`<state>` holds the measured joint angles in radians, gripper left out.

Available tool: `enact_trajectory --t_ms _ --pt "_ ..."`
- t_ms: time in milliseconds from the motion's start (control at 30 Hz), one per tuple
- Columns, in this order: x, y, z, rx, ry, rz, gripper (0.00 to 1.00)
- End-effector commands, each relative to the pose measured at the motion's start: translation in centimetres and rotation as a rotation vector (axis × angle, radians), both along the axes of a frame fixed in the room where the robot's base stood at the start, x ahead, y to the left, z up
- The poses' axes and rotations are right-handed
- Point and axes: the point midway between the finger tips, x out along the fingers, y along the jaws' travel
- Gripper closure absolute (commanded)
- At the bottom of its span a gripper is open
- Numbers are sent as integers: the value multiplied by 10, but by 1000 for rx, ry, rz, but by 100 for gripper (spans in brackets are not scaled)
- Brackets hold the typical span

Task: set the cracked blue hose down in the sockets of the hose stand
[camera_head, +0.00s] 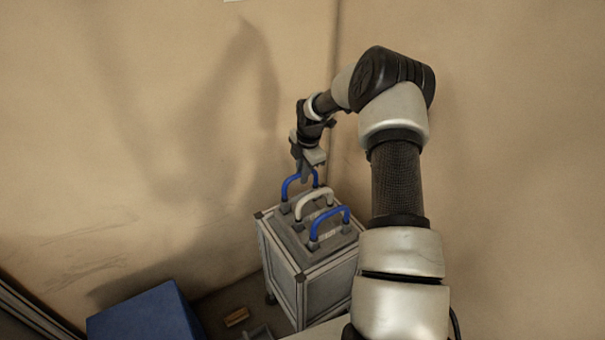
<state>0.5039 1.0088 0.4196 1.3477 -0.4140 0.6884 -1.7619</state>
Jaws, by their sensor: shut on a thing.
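The hose stand (325,290) is a grey box with pale edges, and its top carries short sockets. Three arched hoses show over it: a blue hose (286,187) at the back, a cream hose (314,196) in the middle and another blue hose (331,213) at the front. My gripper (305,174) points down at the back of the stand and is shut on the top of the back blue hose. That hose is upright, with its ends at or just over the rear sockets; I cannot tell whether they are seated. Cracks are too small to see on either blue hose.
A blue box (145,318) stands at the lower left. A small wooden block (236,317) lies on the floor between it and the stand. Walls meet in a corner close behind the stand. The air left of my gripper is clear.

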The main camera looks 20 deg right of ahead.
Motion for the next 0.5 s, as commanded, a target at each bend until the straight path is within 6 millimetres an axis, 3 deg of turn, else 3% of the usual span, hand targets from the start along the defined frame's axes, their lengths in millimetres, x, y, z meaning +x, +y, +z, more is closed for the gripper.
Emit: enact_trajectory --t_ms 500 --pt "0 0 -10 0 -1 0 100"
